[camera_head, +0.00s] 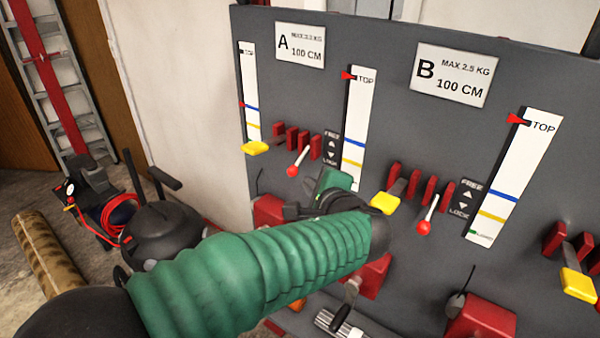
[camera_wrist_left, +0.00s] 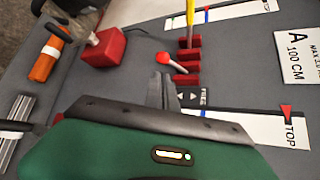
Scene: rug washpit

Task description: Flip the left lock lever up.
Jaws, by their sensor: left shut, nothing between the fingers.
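The left lock lever (camera_head: 298,160) is a white rod with a red ball at its end, on the grey panel under sign A. Its ball hangs low, beside the label with FREE above and LOCK below. It also shows in the left wrist view (camera_wrist_left: 175,62). My left gripper (camera_head: 328,184) is below and right of this ball in the head view, its fingertips largely hidden there. In the left wrist view its fingers (camera_wrist_left: 162,88) are shut and empty, close to the lever; I cannot tell whether they touch it. My right gripper is not in view.
A second red-ball lever (camera_head: 427,215) hangs under sign B (camera_head: 454,75). Yellow handles (camera_head: 254,148) and red brackets (camera_head: 430,188) stick out nearby. Red blocks (camera_head: 480,318) sit lower on the panel. A black vacuum (camera_head: 165,228) and a rolled rug (camera_head: 47,252) stand at left.

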